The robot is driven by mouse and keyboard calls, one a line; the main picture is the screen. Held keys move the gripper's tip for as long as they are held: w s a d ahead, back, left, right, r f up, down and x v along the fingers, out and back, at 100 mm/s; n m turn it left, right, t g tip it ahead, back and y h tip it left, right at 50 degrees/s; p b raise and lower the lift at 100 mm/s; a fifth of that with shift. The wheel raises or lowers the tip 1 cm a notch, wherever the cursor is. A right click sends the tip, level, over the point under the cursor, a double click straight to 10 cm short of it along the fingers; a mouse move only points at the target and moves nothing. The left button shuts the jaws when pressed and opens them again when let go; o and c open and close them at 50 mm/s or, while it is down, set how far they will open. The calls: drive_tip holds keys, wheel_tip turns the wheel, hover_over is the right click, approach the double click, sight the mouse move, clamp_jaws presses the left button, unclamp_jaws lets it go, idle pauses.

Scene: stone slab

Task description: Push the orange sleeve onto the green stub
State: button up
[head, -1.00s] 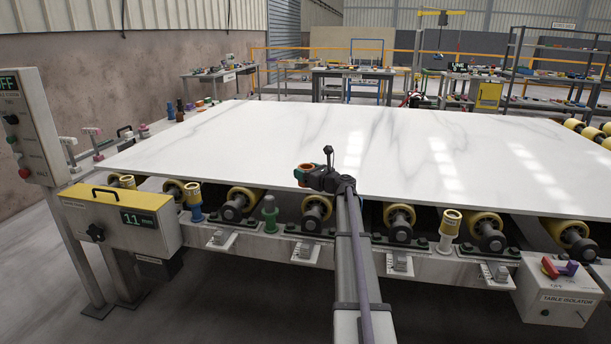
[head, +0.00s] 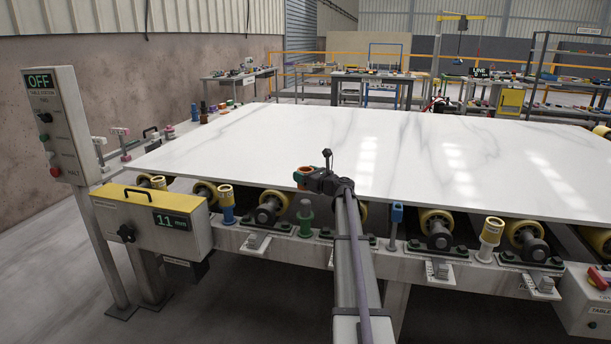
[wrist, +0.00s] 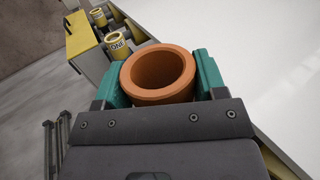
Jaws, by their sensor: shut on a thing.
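My gripper (head: 304,176) is shut on the orange sleeve, which shows as a small orange ring (head: 306,171) in the head view. In the wrist view the sleeve (wrist: 158,94) is a hollow orange cylinder, its open end facing the camera, held between the green fingers (wrist: 160,82). The green stub (head: 305,218) stands upright on the table's front rail, below the slab edge. The gripper and sleeve are above the stub in the head view; the gap between them cannot be measured. The stub is not visible in the wrist view.
The white stone slab (head: 420,165) spreads behind the gripper. A blue stub (head: 396,218) and yellow-topped posts (head: 490,238) stand along the front rail among the rollers (head: 436,228). A yellow-topped gauge box (head: 150,215) is at the left.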

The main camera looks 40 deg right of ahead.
drive_tip(key=b, duration=0.4)
hover_over(309, 204)
drive_tip(key=w, duration=0.2)
drive_tip(key=shift+a+f, duration=0.1)
drive_tip(key=shift+f, duration=2.2)
drive_tip(key=shift+f, duration=0.1)
drive_tip(key=shift+f+b, duration=0.35)
drive_tip(key=shift+f+b, duration=3.1)
drive_tip(key=o, duration=1)
drive_tip(key=s, duration=0.3)
drive_tip(key=s+d, duration=0.1)
drive_tip(key=s, duration=0.6)
drive_tip(key=shift+s+d, duration=0.2)
drive_tip(key=shift+s, duration=0.15)
